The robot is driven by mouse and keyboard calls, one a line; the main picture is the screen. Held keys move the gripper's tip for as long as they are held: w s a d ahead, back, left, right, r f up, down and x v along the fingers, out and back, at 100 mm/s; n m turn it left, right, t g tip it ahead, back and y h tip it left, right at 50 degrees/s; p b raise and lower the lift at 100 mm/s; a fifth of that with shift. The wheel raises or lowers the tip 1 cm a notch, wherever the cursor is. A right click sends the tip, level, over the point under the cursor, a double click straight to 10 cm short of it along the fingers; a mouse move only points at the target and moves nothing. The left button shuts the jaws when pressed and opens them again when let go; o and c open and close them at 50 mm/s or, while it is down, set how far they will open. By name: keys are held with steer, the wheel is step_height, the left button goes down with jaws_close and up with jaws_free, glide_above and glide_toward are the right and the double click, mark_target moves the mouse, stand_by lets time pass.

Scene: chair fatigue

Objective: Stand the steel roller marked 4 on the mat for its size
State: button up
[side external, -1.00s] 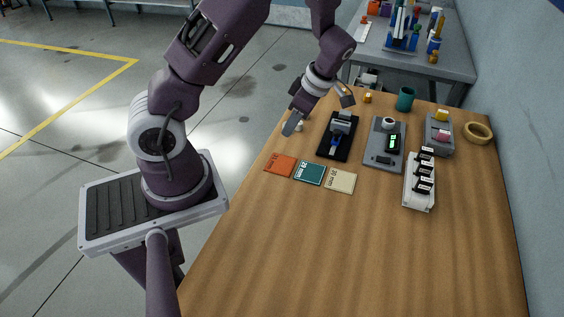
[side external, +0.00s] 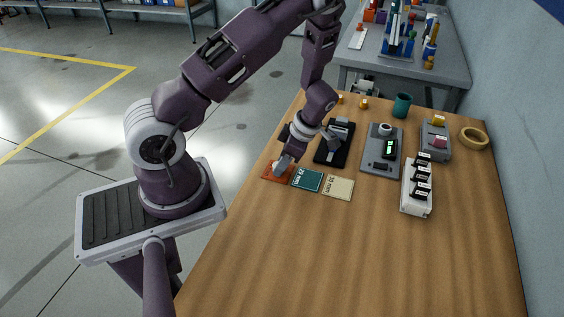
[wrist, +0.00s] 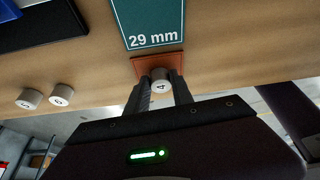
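The steel roller marked 4 (wrist: 161,82) sits between the two fingers of my gripper (wrist: 160,88) in the wrist view, with both fingers against its sides. In the side view my gripper (side external: 280,166) is low over the orange mat (side external: 271,176), at the left end of the row of three mats. The orange mat (wrist: 172,60) shows behind the roller in the wrist view; its marking is hidden. I cannot tell whether the roller touches it. The teal mat (side external: 307,181) reads 29 mm in the wrist view (wrist: 148,20). The cream mat (side external: 339,188) is to its right.
Two other rollers (wrist: 30,98) (wrist: 61,95) stand at left in the wrist view. A black tray (side external: 333,155), a grey gauge (side external: 378,165), a white rack (side external: 416,208), a grey box (side external: 435,150), a teal cup (side external: 402,105) and a ring (side external: 474,138) stand behind. The front table is clear.

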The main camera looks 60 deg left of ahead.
steer(key=o, duration=0.4)
steer(key=shift+r, duration=0.1)
steer(key=w+d+r+m+t+h, duration=0.1)
steer(key=d+r+m, duration=0.3)
steer(key=r, duration=0.6)
steer(key=w+d+r+m+t+h, duration=0.1)
steer(key=d+r+m+t, duration=0.3)
steer(key=r, duration=0.7)
steer(key=s+d+r+m+t, duration=0.1)
steer(key=s+d+r+m, duration=0.1)
steer(key=m, duration=0.4)
steer(key=s+d+r+m+t, duration=0.1)
steer(key=s+d+r+m, duration=0.2)
steer(key=s+r+m, duration=0.2)
steer(key=s+d+r+m+t+h, duration=0.1)
steer(key=s+d+r+m+t, duration=0.1)
steer(key=s+m, duration=0.5)
steer(key=shift+s+d+r+m, duration=0.2)
steer(key=shift+d+r+m, duration=0.5)
steer(key=shift+r+m, duration=0.35)
steer(key=shift+f, duration=0.1)
